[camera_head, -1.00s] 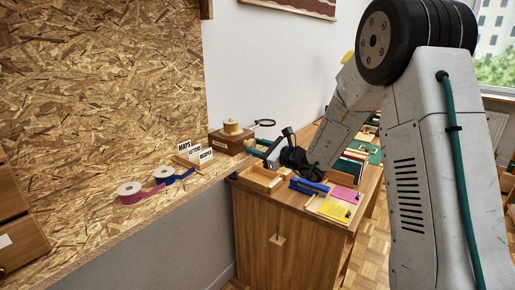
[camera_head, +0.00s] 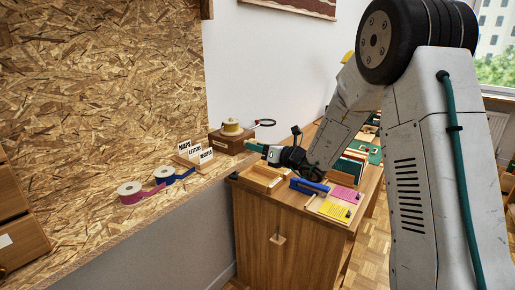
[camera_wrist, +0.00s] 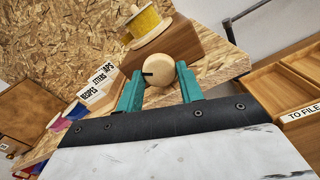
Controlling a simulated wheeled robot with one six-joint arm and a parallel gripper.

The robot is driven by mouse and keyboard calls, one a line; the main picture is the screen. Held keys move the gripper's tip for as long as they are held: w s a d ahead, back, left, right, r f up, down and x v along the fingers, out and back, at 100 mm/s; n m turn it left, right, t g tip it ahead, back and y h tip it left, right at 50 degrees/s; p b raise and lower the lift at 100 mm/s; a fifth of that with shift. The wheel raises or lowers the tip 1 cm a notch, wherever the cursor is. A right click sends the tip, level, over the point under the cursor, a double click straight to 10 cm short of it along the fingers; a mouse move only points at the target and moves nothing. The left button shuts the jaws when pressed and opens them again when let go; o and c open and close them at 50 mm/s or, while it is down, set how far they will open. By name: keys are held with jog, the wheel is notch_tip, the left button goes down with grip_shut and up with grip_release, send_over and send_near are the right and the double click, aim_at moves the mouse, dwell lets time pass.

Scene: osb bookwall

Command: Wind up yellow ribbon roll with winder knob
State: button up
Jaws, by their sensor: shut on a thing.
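The yellow ribbon roll (camera_head: 231,128) sits on top of a brown wooden box (camera_head: 232,142) at the far end of the OSB shelf. In the wrist view the yellow roll (camera_wrist: 143,22) shows between pale wooden discs on the box (camera_wrist: 172,46). The round pale wooden winder knob (camera_wrist: 158,69), with a dark slot or mark on it, is between the green fingers of my gripper (camera_wrist: 159,83). My gripper is shut on the knob. In the head view my gripper (camera_head: 262,150) is at the box's right front, and the knob is hidden there.
A card holder labelled MAPS, LETTERS, RECIPES (camera_head: 194,154) stands left of the box. Pink (camera_head: 130,192) and blue (camera_head: 166,175) ribbon rolls lie on the shelf. A wooden tray (camera_head: 262,177) and blue stapler-like object (camera_head: 308,186) lie on the cabinet below.

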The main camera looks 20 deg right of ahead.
jog(key=shift+m, duration=0.7)
jog(key=o, duration=1)
jog(key=shift+s, duration=0.1)
jog(key=v, duration=0.7)
jog(key=shift+s+d, duration=0.25)
